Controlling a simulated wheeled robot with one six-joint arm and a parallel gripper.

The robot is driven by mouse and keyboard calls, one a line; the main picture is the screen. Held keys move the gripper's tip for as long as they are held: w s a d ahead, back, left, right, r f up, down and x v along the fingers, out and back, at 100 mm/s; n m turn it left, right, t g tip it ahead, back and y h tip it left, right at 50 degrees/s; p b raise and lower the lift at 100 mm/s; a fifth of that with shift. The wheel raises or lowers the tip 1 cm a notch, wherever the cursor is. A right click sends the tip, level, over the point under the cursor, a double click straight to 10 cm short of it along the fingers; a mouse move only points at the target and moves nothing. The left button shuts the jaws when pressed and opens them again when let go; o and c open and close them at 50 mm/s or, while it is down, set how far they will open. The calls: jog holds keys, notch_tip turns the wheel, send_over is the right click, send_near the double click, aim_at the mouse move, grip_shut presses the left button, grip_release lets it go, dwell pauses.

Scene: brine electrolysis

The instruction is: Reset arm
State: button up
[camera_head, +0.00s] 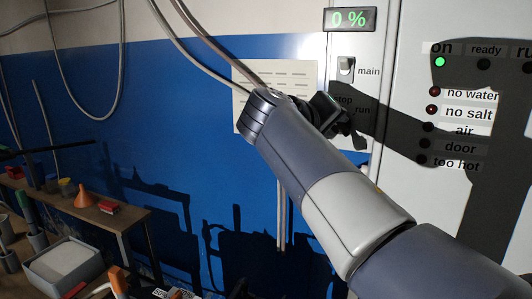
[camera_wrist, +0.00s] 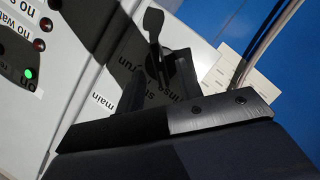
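My gripper (camera_head: 338,118) is in front of the white cabinet's left edge in the head view, beside labels reading stop and run. In the wrist view my gripper (camera_wrist: 158,78) shows two dark fingers standing apart. A black lever-like handle (camera_wrist: 154,24) shows beyond or between the fingers. I cannot tell whether they touch it. A label partly reading rinse lies behind the fingers, in shadow. My arm reaches up from the lower right of the head view.
The white cabinet (camera_head: 410,40) has a main switch (camera_head: 346,68), a 0 % display (camera_head: 349,19) and a lit green "on" lamp (camera_head: 440,62). Hoses (camera_head: 200,45) hang at the left. A bench (camera_head: 125,215) at lower left holds an orange funnel (camera_head: 84,197); a grey tray (camera_head: 65,264) is below.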

aim_at(340, 125)
jog(key=shift+x, duration=1.4)
